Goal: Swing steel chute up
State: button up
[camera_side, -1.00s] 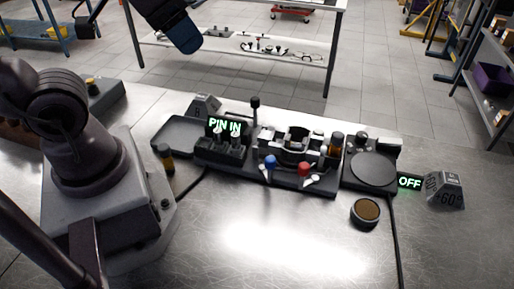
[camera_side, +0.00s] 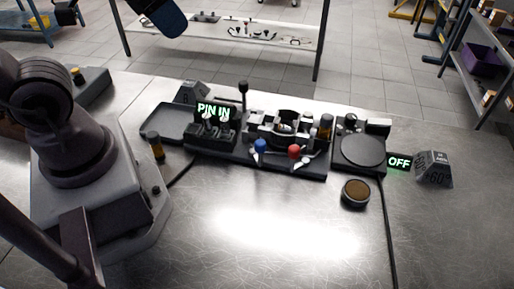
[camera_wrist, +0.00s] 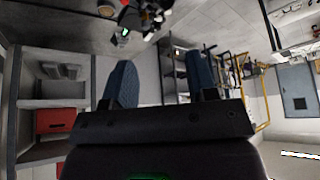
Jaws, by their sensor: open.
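The black fixture (camera_side: 312,172) stands in the middle of the steel bench in the side view. A curved metal piece (camera_side: 284,118) sits on top of it, and I cannot tell whether it is the steel chute or part of something else. My gripper shows only as a blue finger (camera_side: 168,18) at the top edge of the side view, well apart from the fixture. In the wrist view my gripper (camera_wrist: 162,78) has its two blue fingers wide apart with nothing between them. The fixture is small and partly cut off at the top there.
A black lever (camera_side: 243,92) stands up behind the fixture. A blue knob (camera_side: 260,146) and a red knob (camera_side: 294,151) are at its front. Signs read "PIN IN" (camera_side: 213,110) and "OFF" (camera_side: 399,162). A round disc (camera_side: 361,150) lies right. The bench's front is mostly clear.

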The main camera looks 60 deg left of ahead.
jog(key=shift+a, duration=0.1)
jog(key=m+g, duration=0.6)
jog(key=m, duration=0.1)
send_over(260, 142)
notch_tip(260, 142, down, 15)
notch_tip(260, 142, down, 12)
jog(key=shift+f, duration=0.2)
jog(key=shift+n, duration=0.3)
jog(key=c, duration=1)
